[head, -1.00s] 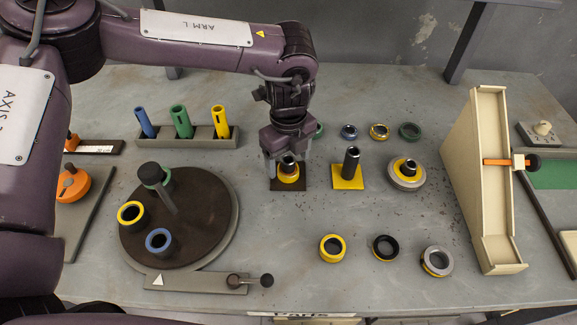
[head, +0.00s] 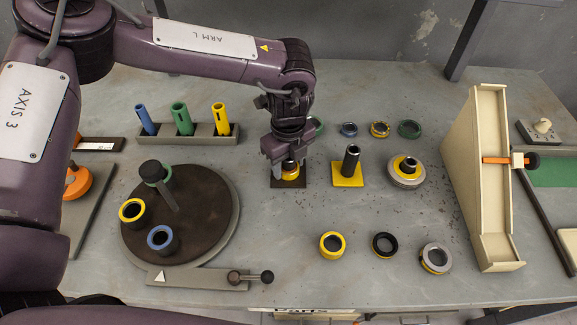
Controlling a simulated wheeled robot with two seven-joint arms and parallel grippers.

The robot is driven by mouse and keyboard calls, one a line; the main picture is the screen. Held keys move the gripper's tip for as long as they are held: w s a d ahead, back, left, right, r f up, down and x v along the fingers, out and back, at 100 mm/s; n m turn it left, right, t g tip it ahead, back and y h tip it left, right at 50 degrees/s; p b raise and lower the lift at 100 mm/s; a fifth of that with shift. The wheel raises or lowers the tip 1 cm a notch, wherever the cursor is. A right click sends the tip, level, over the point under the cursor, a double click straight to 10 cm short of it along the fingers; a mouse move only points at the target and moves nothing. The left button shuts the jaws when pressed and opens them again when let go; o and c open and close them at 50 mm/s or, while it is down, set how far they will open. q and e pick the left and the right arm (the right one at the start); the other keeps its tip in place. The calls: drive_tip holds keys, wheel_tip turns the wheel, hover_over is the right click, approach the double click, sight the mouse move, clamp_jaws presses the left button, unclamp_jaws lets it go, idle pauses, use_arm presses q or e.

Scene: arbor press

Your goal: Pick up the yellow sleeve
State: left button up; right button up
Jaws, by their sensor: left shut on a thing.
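A taller slotted yellow tube (head: 219,121) stands in the grey rack (head: 200,142) beside a green tube (head: 182,120) and a blue tube (head: 146,121). My right gripper is not in view.
Right of the gripper, a dark post stands on a yellow plate (head: 347,181), with a ringed part (head: 406,180) beyond. A dark turntable (head: 205,205) holds cups at the left. Loose rings (head: 331,245) lie in front. A tall cream chute (head: 480,190) stands at the right.

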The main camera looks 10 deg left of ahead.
use_arm(q)
drive_tip(key=shift+r, duration=0.65)
wheel_tip(320, 180, up, 10)
drive_tip(key=shift+r+b, duration=0.1)
drive_tip(key=shift+b, duration=0.8)
wheel_tip(320, 180, up, 16)
drive_tip(key=p, duration=1)
drive_tip(key=shift+r, duration=0.15)
